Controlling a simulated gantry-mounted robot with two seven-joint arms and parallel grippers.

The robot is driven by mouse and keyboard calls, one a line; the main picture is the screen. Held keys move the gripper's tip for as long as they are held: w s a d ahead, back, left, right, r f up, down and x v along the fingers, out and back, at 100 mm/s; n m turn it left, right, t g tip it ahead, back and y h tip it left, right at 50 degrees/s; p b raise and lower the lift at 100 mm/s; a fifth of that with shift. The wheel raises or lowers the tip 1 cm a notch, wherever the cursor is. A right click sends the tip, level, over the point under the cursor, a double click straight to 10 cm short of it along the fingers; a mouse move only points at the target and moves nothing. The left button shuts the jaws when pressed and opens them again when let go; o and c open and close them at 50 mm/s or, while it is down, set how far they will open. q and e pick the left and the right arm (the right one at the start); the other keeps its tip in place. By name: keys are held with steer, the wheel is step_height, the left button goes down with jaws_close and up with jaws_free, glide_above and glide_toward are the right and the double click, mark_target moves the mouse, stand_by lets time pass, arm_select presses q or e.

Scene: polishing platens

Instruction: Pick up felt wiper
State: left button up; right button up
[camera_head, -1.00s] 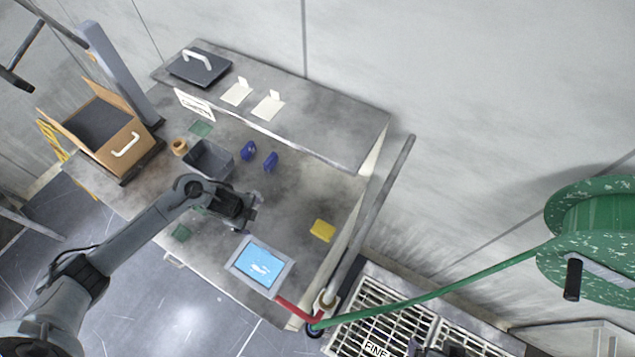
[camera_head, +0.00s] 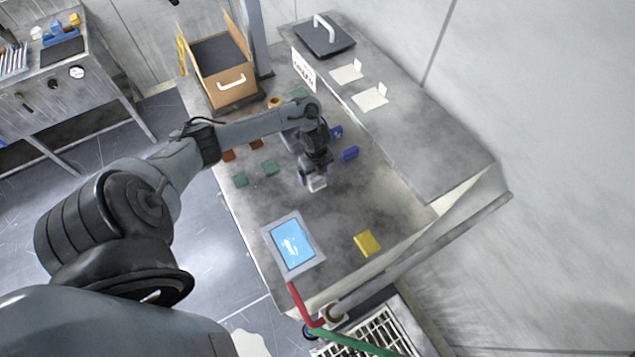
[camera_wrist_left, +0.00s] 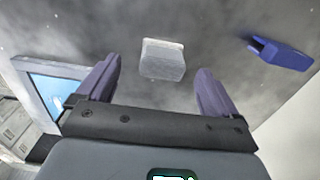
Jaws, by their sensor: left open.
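A small pale grey block with a whitish edge, which looks like the felt wiper (camera_head: 317,185), lies on the grey metal bench. In the left wrist view the felt wiper (camera_wrist_left: 162,60) sits ahead of and between my two purple fingers, with gaps on both sides. My left gripper (camera_head: 314,174) is open and empty, pointing down close over the wiper. In the head view the gripper partly hides the wiper. My right gripper is in neither view.
A tablet (camera_head: 292,246) and a yellow block (camera_head: 367,243) lie towards the bench front. Blue pieces (camera_head: 349,154) lie right of the gripper, green pieces (camera_head: 270,167) left. A cardboard box (camera_head: 238,93) stands at the back. A raised shelf (camera_head: 430,150) borders the right.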

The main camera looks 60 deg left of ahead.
mark_target(317, 177)
arm_select(q)
steer(key=f, duration=0.4)
steer(key=shift+w+d, duration=0.2)
steer(key=shift+d, duration=0.05)
steer(key=shift+a+f, duration=0.1)
steer(key=shift+f, duration=0.4)
steer(key=shift+c, duration=0.2)
steer(key=c, duration=1.1)
